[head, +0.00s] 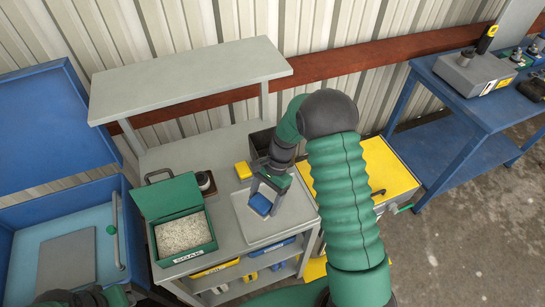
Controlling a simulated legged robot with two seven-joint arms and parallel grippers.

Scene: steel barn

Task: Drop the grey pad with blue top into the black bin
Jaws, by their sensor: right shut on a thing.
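The grey pad with blue top (260,205) is in my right gripper (267,192), over the pale tray on the bench. The gripper is shut on the pad; its blue face shows and its grey part is mostly hidden. The black bin (262,140) stands behind the gripper at the back of the bench, partly hidden by my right arm. My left gripper (90,297) is only partly in view at the bottom left edge, so its jaws cannot be made out.
The pale tray (285,226) lies beneath the pad. A yellow block (243,170) sits left of the gripper. An open green box (183,233) of pale granules stands further left. A grey shelf (190,78) overhangs the bench's back.

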